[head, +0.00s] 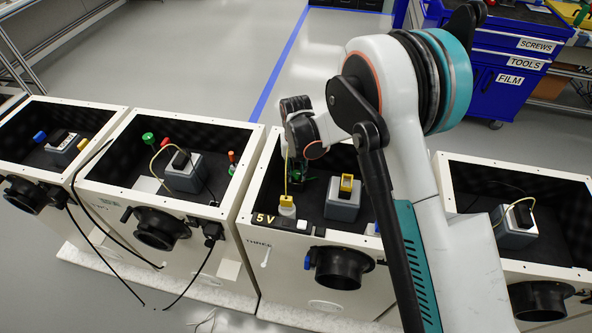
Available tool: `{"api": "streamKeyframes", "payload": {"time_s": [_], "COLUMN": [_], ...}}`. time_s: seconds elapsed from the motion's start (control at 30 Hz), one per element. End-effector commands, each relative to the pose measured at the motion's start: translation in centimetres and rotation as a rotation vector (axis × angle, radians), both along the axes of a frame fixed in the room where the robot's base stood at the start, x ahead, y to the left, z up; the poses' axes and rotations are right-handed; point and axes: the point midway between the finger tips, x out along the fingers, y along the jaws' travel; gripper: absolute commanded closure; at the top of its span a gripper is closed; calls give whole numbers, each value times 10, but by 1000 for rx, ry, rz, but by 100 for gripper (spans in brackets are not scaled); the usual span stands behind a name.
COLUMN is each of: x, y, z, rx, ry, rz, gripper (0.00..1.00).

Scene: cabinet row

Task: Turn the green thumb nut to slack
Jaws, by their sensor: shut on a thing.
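The third open-topped cabinet (256,190), marked THREE, has my gripper (300,168) reaching down into it at its back left. A green thumb nut (301,176) shows as small green patches at the fingertips. My gripper is shut on it, with the wrist above. The fingers and the shadow inside hide most of the nut, so its turn angle cannot be told. Another green knob (148,138) stands upright in the second cabinet (110,189), away from my gripper.
In the third cabinet stand a grey block with a yellow frame (344,194) and a yellow-topped white plug (287,204) with a yellow cable. A 5 V label (265,218) sits on its front edge. My arm crosses its right side. Other cabinets flank it; open floor (210,50) lies behind.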

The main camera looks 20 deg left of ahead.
Motion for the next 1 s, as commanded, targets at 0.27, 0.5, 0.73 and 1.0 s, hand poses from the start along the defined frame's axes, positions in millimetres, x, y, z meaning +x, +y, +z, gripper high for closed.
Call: {"api": "streamKeyframes", "payload": {"time_s": [0.27, 0.5, 0.73, 1.0], "x": [-1, -1, 0, -1], "y": [-1, 0, 0, -1], "z": [-2, -1, 0, 30], "rx": [-1, -1, 0, 0], "ry": [3, 2, 1, 1], "rz": [0, 0, 0, 0], "gripper": [99, 54, 54, 54]}}
